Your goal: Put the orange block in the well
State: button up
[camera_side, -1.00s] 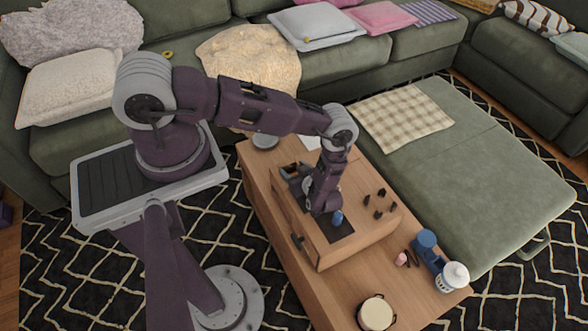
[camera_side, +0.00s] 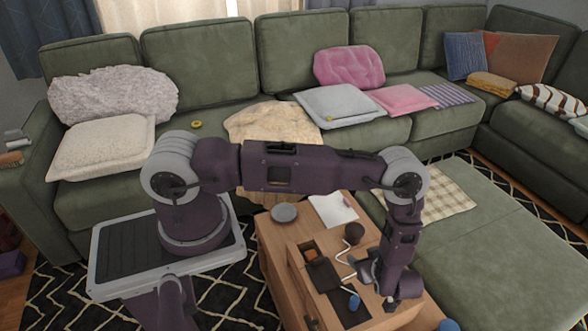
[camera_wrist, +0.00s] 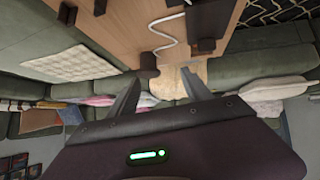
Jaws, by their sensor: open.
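An orange block (camera_side: 310,254) shows as a small orange-brown patch inside a dark-edged compartment at the back left of the wooden table unit. This compartment may be the well (camera_side: 309,246), but I cannot tell for certain. My gripper (camera_side: 390,303) is at the right of the unit in the side view, away from the orange patch; its fingertips are hard to make out there. In the wrist view my gripper (camera_wrist: 160,93) has its two fingers spread with nothing between them. The orange block is not recognisable in the wrist view.
A blue object (camera_side: 353,301) stands on a dark panel (camera_side: 346,312) left of my gripper. A dark round piece (camera_side: 354,233) and a white bent rod (camera_side: 345,262) are behind. A grey dish (camera_side: 284,212) and white paper (camera_side: 333,210) lie at the table's far end.

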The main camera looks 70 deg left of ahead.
jog(key=w+d+r+m+t+h, duration=0.1)
jog(key=w+d+r+t+h, duration=0.2)
jog(key=w+r, duration=0.45)
jog(key=w+d+r+m+t+h, duration=0.1)
jog(key=w+d+r+m+h, duration=0.1)
jog(key=w+d+r, duration=0.5)
jog(key=s+d+r+m+t+h, duration=0.1)
jog(key=d+r+m+h, duration=0.15)
jog(key=r, duration=0.75)
jog(key=s+d+r+m+t+h, duration=0.1)
jog(key=r+m+h, duration=0.15)
jog(key=r, duration=0.75)
jog(key=s+a+r+m+h, duration=0.1)
jog(key=s+r+m, duration=0.2)
jog(key=s+r, duration=0.5)
jog(key=s+a+r+m+h, duration=0.1)
jog(key=s+a+r+m, duration=0.15)
jog(key=s+r, duration=0.6)
jog(key=s+a+f+m+g+y, duration=0.1)
jog(key=s+a+f+m, duration=0.1)
jog(key=s, duration=0.8)
jog(key=s+a+f+m+g+y, duration=0.1)
jog(key=s+a, duration=0.4)
jog(key=s, duration=0.5)
notch_tip(320, 180, down, 2)
jog(key=shift+f+m+y, duration=0.15)
jog(key=shift+m+y, duration=0.15)
jog(key=shift+m, duration=0.15)
